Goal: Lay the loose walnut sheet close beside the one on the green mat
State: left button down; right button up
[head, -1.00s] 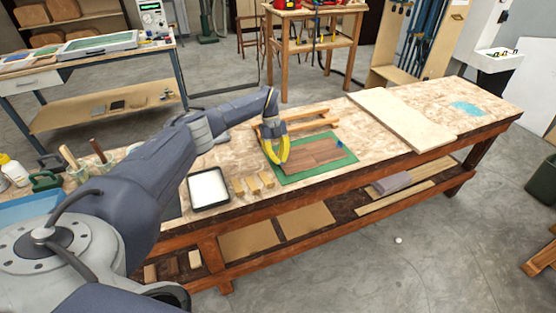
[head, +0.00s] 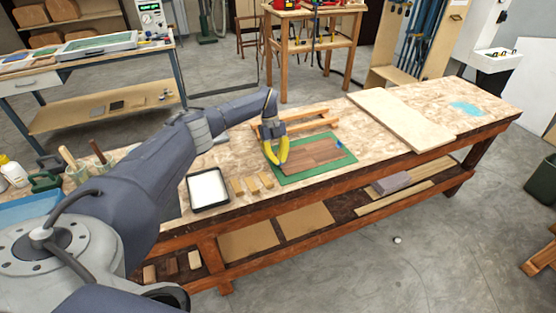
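The green mat (head: 288,178) lies on the workbench, near its front edge. Dark walnut (head: 316,153) lies on the mat, with a faint line across it; I cannot tell for sure where one sheet ends and the other begins. A small blue spot (head: 339,144) shows at its right end. My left gripper (head: 278,162) points down with its yellow fingers at the left end of the walnut. The fingertips are close together, and I cannot tell whether they are shut or hold an edge. My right gripper is out of view.
Several small wood blocks (head: 252,185) and a black tray with a white inside (head: 208,189) lie left of the mat. Wooden strips (head: 310,125) lie behind it. A pale board (head: 402,118) lies to the right, with free bench top between.

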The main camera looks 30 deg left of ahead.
pick_arm(q)
jog(key=c, duration=2.1)
grip_release()
jog(key=shift+c, duration=0.2)
jog(key=o, duration=1.2)
jog(key=shift+r, duration=0.1)
jog(key=shift+r, duration=2.9)
jog(key=shift+d, duration=0.1)
